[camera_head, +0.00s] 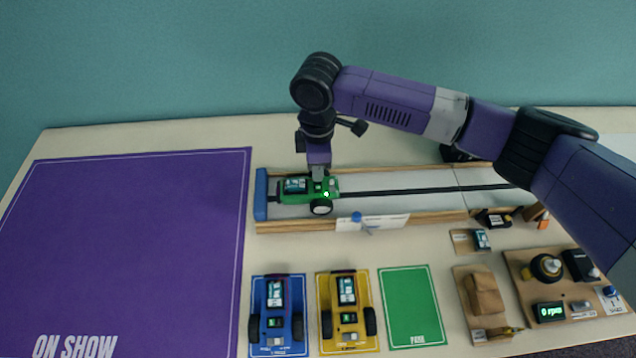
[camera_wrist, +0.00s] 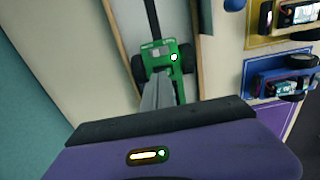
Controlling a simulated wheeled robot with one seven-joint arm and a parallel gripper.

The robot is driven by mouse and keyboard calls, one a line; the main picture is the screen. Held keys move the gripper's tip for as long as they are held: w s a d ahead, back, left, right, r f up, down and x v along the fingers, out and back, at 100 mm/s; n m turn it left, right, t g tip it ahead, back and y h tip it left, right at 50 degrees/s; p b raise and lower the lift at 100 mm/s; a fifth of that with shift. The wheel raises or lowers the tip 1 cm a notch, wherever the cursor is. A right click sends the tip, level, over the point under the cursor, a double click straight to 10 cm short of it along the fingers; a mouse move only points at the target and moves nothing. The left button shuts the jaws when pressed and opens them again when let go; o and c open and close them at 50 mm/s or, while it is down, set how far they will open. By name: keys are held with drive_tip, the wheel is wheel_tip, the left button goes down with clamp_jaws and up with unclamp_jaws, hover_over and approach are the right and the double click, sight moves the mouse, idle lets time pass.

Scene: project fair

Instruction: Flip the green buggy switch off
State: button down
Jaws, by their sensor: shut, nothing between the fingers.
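The green buggy (camera_head: 300,190) stands at the left end of the track, by the blue end stop. A small lit green-white spot shows on its top near the right end. In the wrist view the green buggy (camera_wrist: 172,60) lies just past my fingertips, with the lit spot and a small pale part on its deck. My gripper (camera_head: 318,176) points down over the buggy's middle, its fingers shut and empty. In the wrist view my gripper (camera_wrist: 158,84) is at the buggy's deck and hides part of it. I cannot tell whether it touches the switch, nor the switch's position.
The track (camera_head: 400,190) has wooden sides and a blue end stop (camera_head: 261,195). A blue buggy (camera_head: 276,310) and a yellow buggy (camera_head: 347,308) stand in front, beside an empty green mat (camera_head: 412,310). A purple mat (camera_head: 125,250) at left is bare. Small devices sit at right.

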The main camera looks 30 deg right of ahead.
drive_tip(key=shift+f+b, duration=0.45)
drive_tip(key=shift+f, duration=0.55)
idle(0.8)
drive_tip(key=shift+r, duration=0.1)
wheel_tip(320, 180, up, 7)
drive_tip(key=p, duration=0.6)
drive_tip(key=shift+p, duration=0.4)
idle(0.4)
